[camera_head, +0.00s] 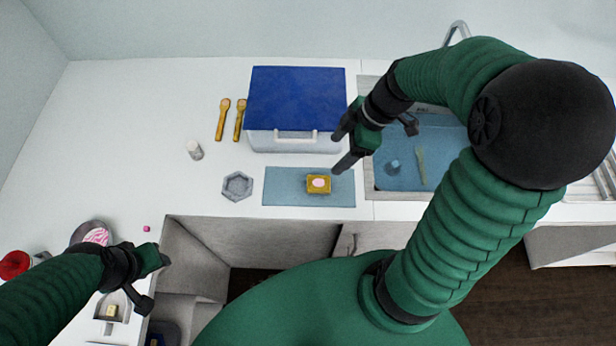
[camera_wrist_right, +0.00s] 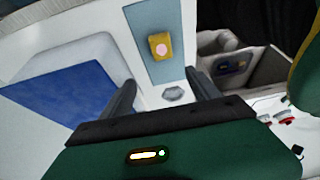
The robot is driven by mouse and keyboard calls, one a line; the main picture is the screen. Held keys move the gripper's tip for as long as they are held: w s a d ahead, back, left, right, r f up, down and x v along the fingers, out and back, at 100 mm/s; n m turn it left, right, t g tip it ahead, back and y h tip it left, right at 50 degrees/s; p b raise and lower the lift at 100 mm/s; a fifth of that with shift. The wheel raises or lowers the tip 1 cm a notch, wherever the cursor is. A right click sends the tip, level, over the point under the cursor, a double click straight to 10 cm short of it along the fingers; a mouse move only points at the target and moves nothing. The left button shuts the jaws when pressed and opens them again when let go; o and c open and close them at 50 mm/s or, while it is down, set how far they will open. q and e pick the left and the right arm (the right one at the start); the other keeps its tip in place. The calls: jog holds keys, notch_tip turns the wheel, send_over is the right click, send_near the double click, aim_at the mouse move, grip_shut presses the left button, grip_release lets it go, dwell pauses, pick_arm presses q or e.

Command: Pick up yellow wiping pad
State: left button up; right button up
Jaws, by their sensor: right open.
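The yellow wiping pad (camera_head: 311,190) lies on a blue-grey mat (camera_head: 285,187) near the counter's front edge, with a pink oval on its top. My right gripper (camera_head: 337,155) is open and empty, above and just behind the pad, to its upper right in the head view. In the right wrist view the pad (camera_wrist_right: 154,51) shows beyond the open fingers (camera_wrist_right: 162,92), apart from them. My left gripper (camera_head: 158,262) is at the lower left, far from the pad; whether its jaws are open cannot be told.
A white box with a blue lid (camera_head: 298,97) stands behind the mat. A grey hexagonal dish (camera_head: 237,186) is left of it. Two wooden spoons (camera_head: 222,120) and a white jar (camera_head: 194,150) are farther left. The sink (camera_head: 398,180) is to the right.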

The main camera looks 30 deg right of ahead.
aim_at(312, 182)
jog(key=x, duration=0.9)
jog(key=s+x, duration=0.1)
jog(key=x, duration=0.4)
jog(key=shift+a+f, duration=0.25)
jog(key=shift+a, duration=0.05)
jog(key=shift+d+f, duration=0.15)
jog(key=shift+f, duration=0.15)
jog(key=shift+w+d+f, duration=0.1)
jog(key=shift+w+d, duration=0.05)
jog(key=shift+d, duration=0.1)
jog(key=shift+a, duration=0.45)
jog(key=c, duration=1.4)
jog(key=shift+d, duration=0.15)
